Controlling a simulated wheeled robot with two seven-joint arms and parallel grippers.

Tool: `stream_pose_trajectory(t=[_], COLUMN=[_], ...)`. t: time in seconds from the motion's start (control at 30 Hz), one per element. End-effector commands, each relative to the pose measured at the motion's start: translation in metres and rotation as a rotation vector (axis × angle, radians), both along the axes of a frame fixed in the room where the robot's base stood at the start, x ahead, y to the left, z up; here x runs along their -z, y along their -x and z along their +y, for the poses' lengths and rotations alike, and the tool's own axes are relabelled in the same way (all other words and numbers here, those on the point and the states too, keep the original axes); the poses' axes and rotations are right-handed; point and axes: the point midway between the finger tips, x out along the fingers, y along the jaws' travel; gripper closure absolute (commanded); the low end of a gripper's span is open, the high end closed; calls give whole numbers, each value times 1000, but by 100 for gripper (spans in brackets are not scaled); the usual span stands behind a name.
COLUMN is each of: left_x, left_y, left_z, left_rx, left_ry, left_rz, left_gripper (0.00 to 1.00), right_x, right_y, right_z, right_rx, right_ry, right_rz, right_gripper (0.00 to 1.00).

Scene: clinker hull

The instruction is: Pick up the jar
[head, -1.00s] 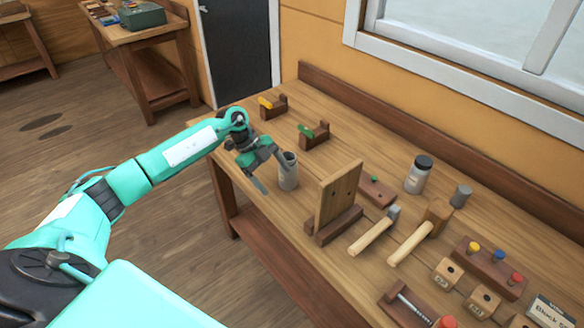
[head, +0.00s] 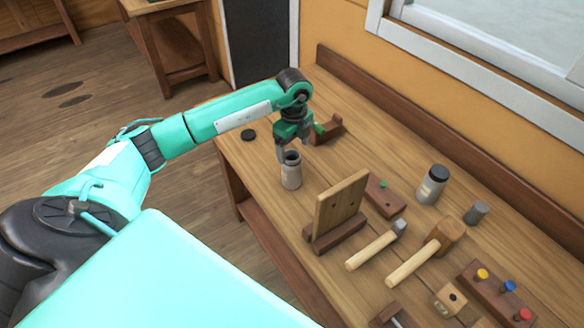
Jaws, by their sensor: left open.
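An open grey jar (head: 291,176) with a dark mouth stands upright near the left edge of the workbench. A second jar (head: 432,186), with a black lid and a pale label, stands upright farther right. My left gripper (head: 291,154) is open and points down at the open grey jar. Its fingers are at the jar's rim and partly overlap it in the picture; I cannot tell whether they touch it. My right gripper is out of view.
A black disc (head: 249,135) lies on the bench (head: 268,150) left of the gripper. An upright wooden board (head: 341,205) stands close right of the open jar. A wooden block with a green part (head: 328,131) is behind the gripper.

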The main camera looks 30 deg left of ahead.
Motion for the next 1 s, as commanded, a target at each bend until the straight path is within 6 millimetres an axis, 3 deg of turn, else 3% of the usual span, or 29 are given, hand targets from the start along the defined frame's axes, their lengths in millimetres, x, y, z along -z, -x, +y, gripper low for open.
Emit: stream_pose_trajectory(t=[0.13, 0.4, 0.63, 0.9, 1.0], left_x=[13, 34, 63, 68, 68], left_y=[0, 2, 2, 2, 2], left_z=[0, 5, 6, 6, 6], left_rx=[1, 0, 0, 1, 1], left_ry=[2, 2, 2, 1, 1], left_rz=[0, 3, 1, -1, -1], left_gripper=[20, 20, 20, 20, 40], right_x=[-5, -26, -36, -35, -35], right_y=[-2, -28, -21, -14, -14], right_z=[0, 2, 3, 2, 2], right_rx=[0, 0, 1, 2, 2], right_ry=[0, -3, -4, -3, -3], right_rz=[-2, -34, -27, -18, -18], right_gripper=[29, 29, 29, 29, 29])
